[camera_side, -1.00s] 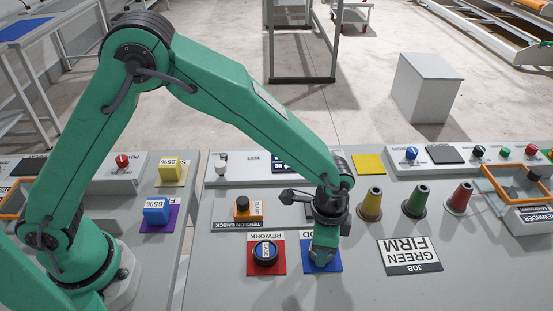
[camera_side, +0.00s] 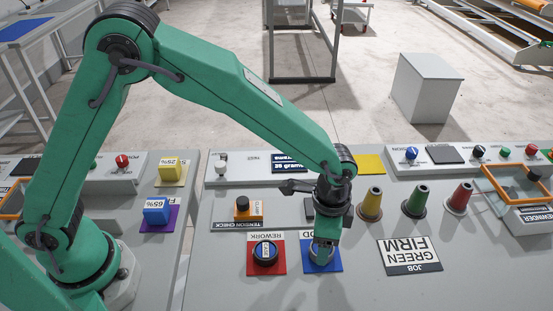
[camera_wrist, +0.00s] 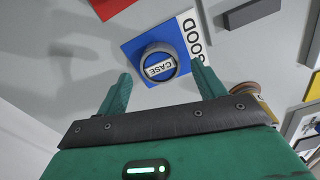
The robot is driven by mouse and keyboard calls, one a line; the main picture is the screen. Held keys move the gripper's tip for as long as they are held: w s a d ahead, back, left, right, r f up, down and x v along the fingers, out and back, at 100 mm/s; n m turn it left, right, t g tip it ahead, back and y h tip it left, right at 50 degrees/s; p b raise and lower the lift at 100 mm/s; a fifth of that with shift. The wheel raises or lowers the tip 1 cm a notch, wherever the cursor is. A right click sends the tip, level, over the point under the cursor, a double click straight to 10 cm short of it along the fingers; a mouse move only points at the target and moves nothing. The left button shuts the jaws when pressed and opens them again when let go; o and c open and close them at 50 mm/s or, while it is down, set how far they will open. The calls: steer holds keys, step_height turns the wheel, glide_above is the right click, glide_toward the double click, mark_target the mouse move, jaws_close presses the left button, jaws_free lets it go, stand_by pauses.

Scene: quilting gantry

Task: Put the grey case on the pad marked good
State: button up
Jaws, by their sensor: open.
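The grey case (camera_wrist: 158,65), round with a white CASE label, sits on the blue pad marked GOOD (camera_wrist: 131,47) in the wrist view. It lies within the pad's edges. In the wrist view my gripper (camera_wrist: 162,75) is open, with one green finger on each side of the case. Gaps show between the case and both fingers. The arm hides part of the GOOD lettering in the side view.
The red REWORK pad (camera_side: 252,267) with a dark round item (camera_side: 265,252) lies just left. Yellow (camera_side: 370,206), green (camera_side: 415,204) and red (camera_side: 459,199) cones stand to the right. A GREEN FIRM job card (camera_side: 409,256) lies at front right.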

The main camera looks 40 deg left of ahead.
step_height(320, 180, up, 10)
steer(key=shift+f, duration=0.25)
stand_by(0.4)
steer(key=s+a+r+n+t+h, duration=0.1)
steer(key=s+a+r+n, duration=0.15)
steer(key=a+r, duration=0.45)
steer(key=s+a+r+n+t, duration=0.2)
steer(key=a+r+n, duration=0.15)
steer(key=a, duration=0.75)
steer(key=s+a+r+n+t+y, duration=0.1)
steer(key=s+a+n, duration=0.4)
steer(key=s+a, duration=0.5)
steer(key=shift+s+a+n+t, duration=0.3)
steer(key=shift+a+t, duration=0.2)
steer(key=shift+t, duration=0.3)
